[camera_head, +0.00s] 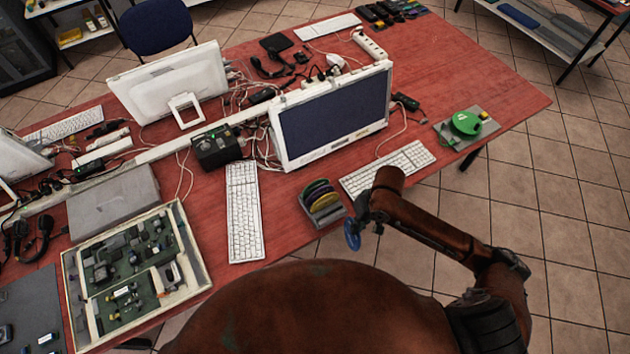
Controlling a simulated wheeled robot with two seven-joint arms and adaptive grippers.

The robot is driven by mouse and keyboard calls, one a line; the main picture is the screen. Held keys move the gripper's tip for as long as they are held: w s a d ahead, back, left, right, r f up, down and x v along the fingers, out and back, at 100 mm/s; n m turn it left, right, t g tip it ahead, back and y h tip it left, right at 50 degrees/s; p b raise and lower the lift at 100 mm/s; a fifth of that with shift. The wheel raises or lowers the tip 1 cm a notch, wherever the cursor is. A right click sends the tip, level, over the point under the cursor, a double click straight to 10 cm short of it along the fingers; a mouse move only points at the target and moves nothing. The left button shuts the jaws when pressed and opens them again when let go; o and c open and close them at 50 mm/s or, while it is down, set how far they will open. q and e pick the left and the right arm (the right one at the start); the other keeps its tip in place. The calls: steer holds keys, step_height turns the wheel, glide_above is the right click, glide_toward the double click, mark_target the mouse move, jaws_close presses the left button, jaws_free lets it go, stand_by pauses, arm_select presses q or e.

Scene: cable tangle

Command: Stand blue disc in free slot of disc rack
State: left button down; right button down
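The disc rack (328,217) is a small grey holder at the front edge of the red table. Green, purple and yellow discs stand in its back part, and its front part looks empty. The blue disc (352,235) is seen nearly edge-on, upright, just right of the rack and apart from it. My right gripper (361,219) is at the disc's upper right and appears shut on it; the fingertips are small and partly hidden. The disc seems to be held in the air past the table edge. My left gripper is not in view.
A white keyboard (386,168) lies behind the rack and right gripper. Another keyboard (244,212) lies to the left, with bare red table between it and the rack. A monitor (333,115) stands behind. A green object on a grey plate (449,134) is at the right.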

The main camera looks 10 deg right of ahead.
steer(key=w+a+r+n+h+p, duration=0.1)
steer(key=w+a+r+n+p, duration=0.2)
steer(key=w+r+n+p, duration=0.5)
steer(key=w+a+r+n+h+p, duration=0.1)
steer(key=w+a+r+n+p, duration=0.2)
steer(key=n+p, duration=0.95)
step_height(320, 180, down, 13)
steer(key=b, duration=1)
steer(key=shift+f+b, duration=0.15)
steer(key=shift+b, duration=0.2)
steer(key=c, duration=2.6)
jaws_free()
steer(key=shift+a, duration=0.1)
steer(key=o, duration=0.5)
